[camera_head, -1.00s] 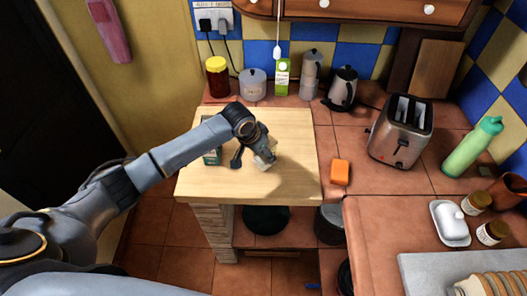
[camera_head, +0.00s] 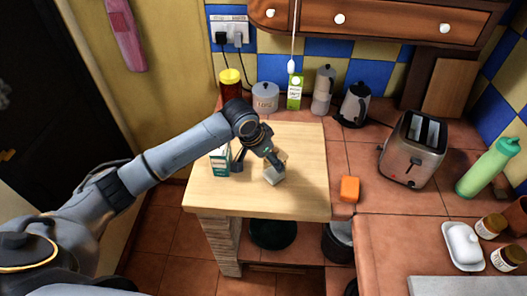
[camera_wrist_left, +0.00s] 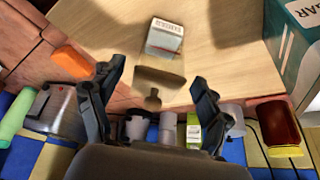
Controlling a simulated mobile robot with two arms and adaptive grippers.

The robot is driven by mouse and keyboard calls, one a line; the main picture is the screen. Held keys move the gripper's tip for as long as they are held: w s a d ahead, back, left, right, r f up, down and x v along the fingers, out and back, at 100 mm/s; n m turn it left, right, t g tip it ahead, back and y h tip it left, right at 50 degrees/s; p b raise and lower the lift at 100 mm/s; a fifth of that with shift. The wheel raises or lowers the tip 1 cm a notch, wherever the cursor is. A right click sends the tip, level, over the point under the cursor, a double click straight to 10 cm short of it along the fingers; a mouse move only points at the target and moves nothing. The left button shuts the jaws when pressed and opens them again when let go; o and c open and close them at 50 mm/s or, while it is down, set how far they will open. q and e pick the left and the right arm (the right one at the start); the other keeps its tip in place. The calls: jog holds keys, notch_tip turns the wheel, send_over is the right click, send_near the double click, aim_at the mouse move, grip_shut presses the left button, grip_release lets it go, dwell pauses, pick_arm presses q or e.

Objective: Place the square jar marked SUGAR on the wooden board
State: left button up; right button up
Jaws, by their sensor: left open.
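A small square jar (camera_head: 274,174) with a white body and a tan lid stands on the pale wooden top (camera_head: 300,200). In the left wrist view the jar (camera_wrist_left: 165,38) shows small dark lettering, too small to read, and a knob on its lid. My left gripper (camera_head: 262,161) is over the jar, its fingers open and apart from it; the open fingers also show in the left wrist view (camera_wrist_left: 152,86). A teal and white box (camera_head: 220,161) stands left of the gripper; its large lettering ends in "AR" in the left wrist view (camera_wrist_left: 300,40). My right gripper is out of view.
An orange block (camera_head: 349,189), a toaster (camera_head: 412,150) and a green bottle (camera_head: 488,168) stand on the tiled counter at right. A red jar with yellow lid (camera_head: 231,86), a grey canister (camera_head: 265,98), a green carton (camera_head: 295,93) and a kettle (camera_head: 354,105) line the back. The wooden top's front is clear.

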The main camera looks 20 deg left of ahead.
pick_arm(q)
jog(key=v, duration=0.6)
jog(key=shift+b, duration=0.3)
jog(key=s+d+f+h, duration=0.1)
jog(key=s+d+f, duration=0.25)
jog(key=s, duration=0.35)
jog(key=s+d+f, duration=0.3)
jog(key=s+f, duration=0.2)
jog(key=s, duration=0.1)
jog(key=s+a+f+n+y, duration=0.15)
jog(key=s+a, duration=0.25)
jog(key=s, duration=0.4)
jog(key=s+a+f+n+y, duration=0.1)
jog(key=s+a+n+y, duration=0.15)
jog(key=s, duration=0.45)
notch_tip(320, 180, down, 28)
jog(key=s+g+h+b, duration=0.1)
jog(key=s+g+b, duration=0.1)
jog(key=s+a+f+b, duration=0.1)
jog(key=s+a+f, duration=0.1)
jog(key=s+f, duration=0.6)
jog(key=s+a+f+g+b, duration=0.1)
jog(key=s+a+f, duration=0.1)
jog(key=s+f, duration=0.6)
notch_tip(320, 180, down, 3)
jog(key=shift+s+m, duration=0.3)
jog(key=shift+s, duration=0.1)
